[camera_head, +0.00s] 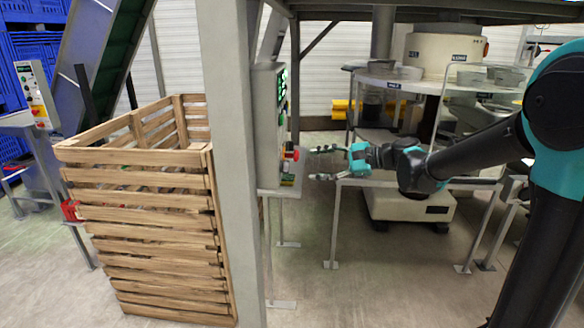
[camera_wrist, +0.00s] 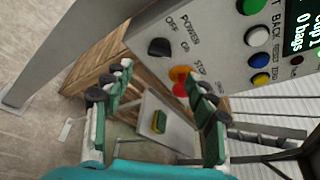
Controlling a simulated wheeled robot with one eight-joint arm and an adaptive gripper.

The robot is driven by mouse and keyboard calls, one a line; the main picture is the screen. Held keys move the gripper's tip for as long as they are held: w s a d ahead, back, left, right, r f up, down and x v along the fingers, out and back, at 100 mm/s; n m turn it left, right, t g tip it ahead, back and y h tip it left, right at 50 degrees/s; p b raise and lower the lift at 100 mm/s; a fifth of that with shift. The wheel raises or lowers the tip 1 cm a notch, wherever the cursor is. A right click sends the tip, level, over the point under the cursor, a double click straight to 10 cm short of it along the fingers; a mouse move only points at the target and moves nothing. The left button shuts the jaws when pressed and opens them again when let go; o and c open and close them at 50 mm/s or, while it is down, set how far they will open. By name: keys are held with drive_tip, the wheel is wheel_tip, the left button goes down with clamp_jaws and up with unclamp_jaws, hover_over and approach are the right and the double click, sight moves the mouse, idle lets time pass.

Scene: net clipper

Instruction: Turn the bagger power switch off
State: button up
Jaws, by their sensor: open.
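The bagger control panel (camera_wrist: 215,45) is grey and shows large in the wrist view. Its black power switch knob (camera_wrist: 159,46) sits beside the labels POWER, OFF and ON. I cannot tell for sure which label the knob points to. A red stop button (camera_wrist: 180,86) with an orange-yellow part sits near the lower panel edge, by the label STOP. My gripper (camera_wrist: 155,95) is open and empty, its fingers spread below the knob in the picture and apart from it. In the head view my gripper (camera_head: 322,163) is just right of the panel box (camera_head: 268,125), level with its red button (camera_head: 291,153).
A wooden slatted crate (camera_head: 150,215) stands left of a grey post (camera_head: 232,150). A round metal table (camera_head: 400,82) stands behind my arm. A yellow-green item (camera_wrist: 159,121) lies on a small plate below.

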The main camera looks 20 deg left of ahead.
sight(285, 167)
drive_tip(key=x, duration=0.9)
drive_tip(key=shift+s, duration=0.1)
drive_tip(key=c, duration=1.2)
drive_tip(key=shift+o, duration=0.2)
drive_tip(key=shift+n, duration=0.3)
drive_tip(key=shift+f+n+y, duration=0.15)
drive_tip(key=shift+n+y, duration=0.9)
drive_tip(key=shift+n, duration=1.7)
drive_tip(key=shift+f+n+y, duration=0.15)
drive_tip(key=shift+n+y, duration=0.85)
drive_tip(key=shift+n, duration=1.7)
drive_tip(key=shift+f+n+y, duration=0.15)
drive_tip(key=shift+n+y, duration=0.9)
drive_tip(key=shift+n, duration=1.7)
